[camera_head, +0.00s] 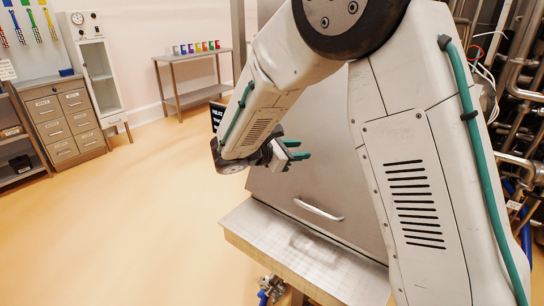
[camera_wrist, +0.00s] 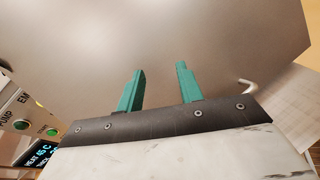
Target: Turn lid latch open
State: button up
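The powder hopper's grey metal front (camera_head: 335,175) stands behind my arm, with a silver bar handle (camera_head: 318,209) low on it. No lid latch can be made out in either view; my arm covers much of the hopper's upper part. My gripper (camera_head: 303,150) has green fingers and is left of and above the handle. In the wrist view my gripper (camera_wrist: 158,80) shows its two fingers apart with nothing between them, in front of a plain grey metal surface (camera_wrist: 200,35). The handle's end (camera_wrist: 249,86) shows right of the fingers.
A metal ledge (camera_head: 262,225) juts out below the hopper front. A control panel with buttons (camera_wrist: 22,124) and a display (camera_wrist: 40,158) is at the wrist view's left. Pipes (camera_head: 515,75) stand at the right. The floor (camera_head: 120,220) at left is clear.

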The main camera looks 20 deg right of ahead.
jog(key=w+a+f+n+t, duration=0.6)
jog(key=w+a+f+n, duration=0.1)
jog(key=w+a+f, duration=0.15)
jog(key=x, duration=0.7)
jog(key=shift+w+a, duration=0.2)
jog(key=shift+w, duration=0.05)
jog(key=shift+c, duration=0.3)
jog(key=c, duration=0.5)
